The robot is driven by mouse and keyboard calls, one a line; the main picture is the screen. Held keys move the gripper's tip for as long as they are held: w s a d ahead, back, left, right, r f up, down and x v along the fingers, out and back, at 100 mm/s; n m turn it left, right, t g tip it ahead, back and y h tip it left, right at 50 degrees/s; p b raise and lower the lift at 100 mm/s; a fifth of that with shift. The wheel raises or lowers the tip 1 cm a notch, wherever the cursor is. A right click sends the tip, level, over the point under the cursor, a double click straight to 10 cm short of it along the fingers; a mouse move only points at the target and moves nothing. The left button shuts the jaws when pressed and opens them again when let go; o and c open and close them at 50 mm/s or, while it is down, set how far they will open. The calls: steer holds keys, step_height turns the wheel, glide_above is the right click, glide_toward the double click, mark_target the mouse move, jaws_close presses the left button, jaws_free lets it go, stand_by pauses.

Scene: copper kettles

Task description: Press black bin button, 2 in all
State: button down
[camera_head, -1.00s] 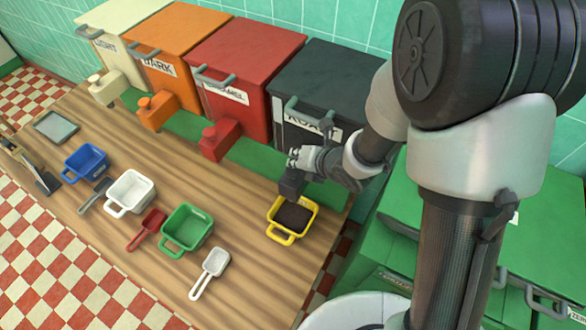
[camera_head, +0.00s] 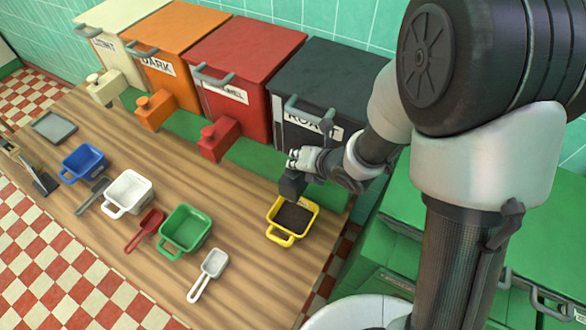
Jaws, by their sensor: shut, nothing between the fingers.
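The black bin (camera_head: 325,85) stands at the right end of the row of bins, with a white label on its front. Its dark spout block (camera_head: 291,186) sticks out at the front, low down. My gripper (camera_head: 294,160) is shut and empty, at the top of this block. The button itself is hidden behind the fingers, and I cannot tell whether they touch it. A yellow pan (camera_head: 275,232) stands on the table below the spout, holding dark brown grounds.
Red (camera_head: 240,65), orange (camera_head: 178,50) and cream (camera_head: 117,40) bins stand to the left. Green (camera_head: 185,229), white (camera_head: 128,191) and blue (camera_head: 83,163) pans, several scoops and a grey tray (camera_head: 54,127) lie on the wooden table (camera_head: 240,270).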

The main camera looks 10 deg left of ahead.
steer(key=shift+f+b, duration=0.95)
steer(key=shift+b, duration=0.15)
stand_by(0.8)
steer(key=shift+r, duration=0.15)
steer(key=shift+r+p, duration=0.85)
steer(key=shift+r, duration=0.35)
steer(key=shift+r, duration=0.1)
steer(key=shift+r+p, duration=1.75)
steer(key=shift+r, duration=0.7)
steer(key=shift+s+d+f, duration=0.1)
steer(key=shift+f, duration=0.05)
